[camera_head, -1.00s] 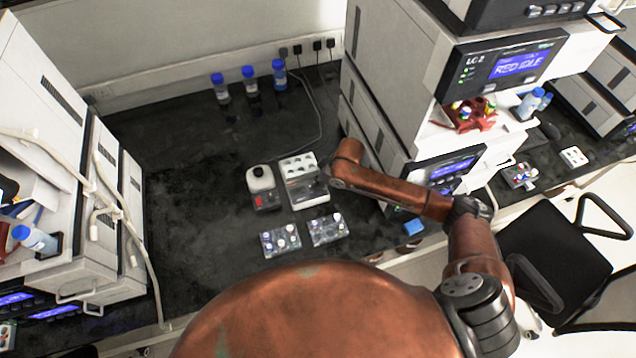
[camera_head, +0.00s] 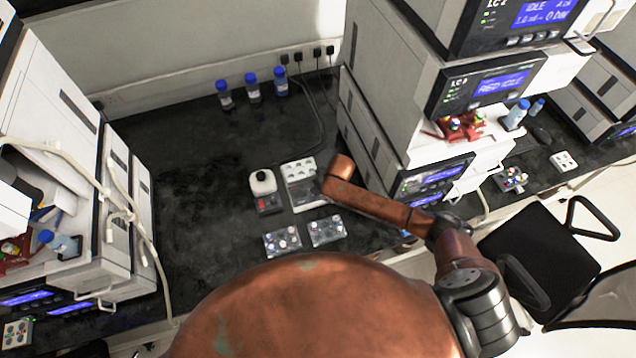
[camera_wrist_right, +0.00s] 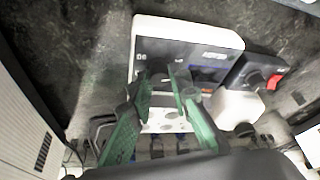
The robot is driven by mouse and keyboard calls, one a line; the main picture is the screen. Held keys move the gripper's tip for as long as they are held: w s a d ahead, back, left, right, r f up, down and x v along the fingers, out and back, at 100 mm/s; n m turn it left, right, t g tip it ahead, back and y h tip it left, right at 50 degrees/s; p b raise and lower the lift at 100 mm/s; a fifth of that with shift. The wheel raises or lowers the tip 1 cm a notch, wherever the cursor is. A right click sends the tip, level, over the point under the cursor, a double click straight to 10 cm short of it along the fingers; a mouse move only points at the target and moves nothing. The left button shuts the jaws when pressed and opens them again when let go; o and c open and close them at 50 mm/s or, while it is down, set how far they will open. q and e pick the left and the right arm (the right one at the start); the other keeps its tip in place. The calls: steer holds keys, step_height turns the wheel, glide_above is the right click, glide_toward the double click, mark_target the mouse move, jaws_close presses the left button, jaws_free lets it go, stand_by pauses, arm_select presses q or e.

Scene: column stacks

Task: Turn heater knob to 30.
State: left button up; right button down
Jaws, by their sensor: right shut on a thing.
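The heater (camera_head: 306,197) is a white box with a dark front panel and a white block with holes on top. It stands on the dark bench in the middle of the head view. In the right wrist view the heater (camera_wrist_right: 190,22) is large and upside down. My right gripper (camera_wrist_right: 159,74) reaches its dark panel, and its green fingers are shut on a small dark knob (camera_wrist_right: 157,68). The knob's marking and the display's reading are too blurred to read. In the head view my wrist hides the knob. My left gripper is not in view.
Two clear vial trays (camera_head: 283,242) (camera_head: 326,231) lie in front. Blue-capped bottles (camera_head: 252,88) stand at the back. Instrument stacks (camera_head: 375,130) flank the bench.

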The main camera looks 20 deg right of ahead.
steer(key=m+p, duration=0.1)
steer(key=m+h+p, duration=0.1)
steer(key=p, duration=0.1)
steer(key=m+p, duration=0.1)
steer(key=shift+s+a+r+m, duration=0.15)
steer(key=shift+a+m, duration=0.1)
steer(key=shift+m, duration=0.05)
steer(key=shift+m+h+p, duration=0.6)
steer(key=shift+m+p, duration=0.4)
steer(key=shift+m, duration=0.1)
steer(key=shift+m+h+p, duration=0.3)
steer(key=shift+m+p, duration=0.15)
steer(key=shift+m, duration=0.45)
steer(key=c, duration=1.8)
jaws_free()
